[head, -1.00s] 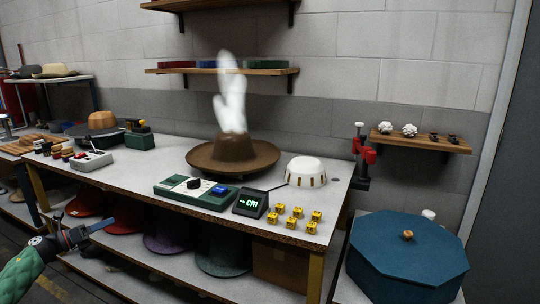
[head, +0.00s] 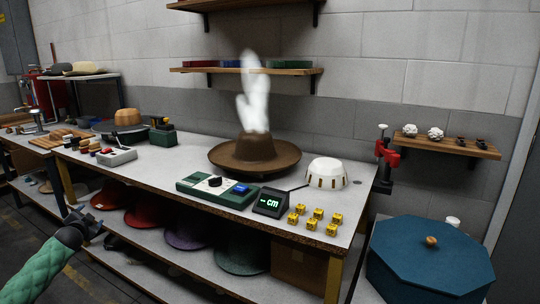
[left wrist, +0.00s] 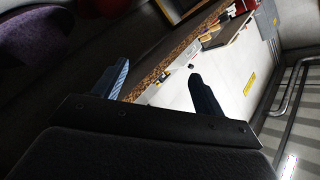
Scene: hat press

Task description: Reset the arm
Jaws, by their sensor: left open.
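My left arm comes in from the lower left of the head view in a green sleeve. Its gripper (head: 88,222) is in front of the workbench's left part, near the lower shelf level, apart from the bench. In the left wrist view the two dark fingers of the gripper (left wrist: 160,90) stand wide apart with nothing between them. The bench edge and top show beyond them. My right gripper is in neither view.
The workbench (head: 145,180) holds a steaming brown hat (head: 255,156), a green control box (head: 213,190), a display (head: 270,202), a white dome (head: 326,172) and several yellow cubes. Hats lie on the lower shelf (head: 185,260). A blue octagonal box (head: 425,262) stands right. Floor at left is clear.

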